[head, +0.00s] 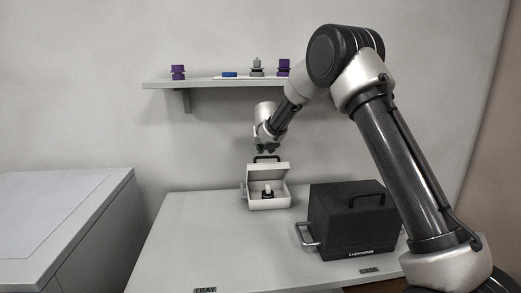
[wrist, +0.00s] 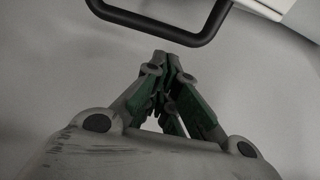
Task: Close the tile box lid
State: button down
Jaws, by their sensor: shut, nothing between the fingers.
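The tile box (head: 268,203) is a small pale box on the table, with its lid (head: 268,174) standing up open at the back. A dark handle (head: 267,158) sticks up from the lid. A small white piece with a dark base (head: 267,191) shows inside the box. My gripper (head: 266,150) is above the raised lid, close to its handle. In the wrist view the fingers (wrist: 170,58) are shut and empty, and the dark handle (wrist: 165,30) crosses the top of the picture just beyond the fingertips. I cannot tell whether they touch it.
A black case (head: 350,222) with a top handle and a side handle stands at the right front of the table. A wall shelf (head: 235,84) with purple, blue and grey items is behind. The left part of the table (head: 185,240) is clear. A grey cabinet (head: 80,225) stands at left.

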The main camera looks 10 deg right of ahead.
jog(key=shift+s+f, duration=0.3)
jog(key=shift+s, duration=0.15)
jog(key=shift+s, duration=0.1)
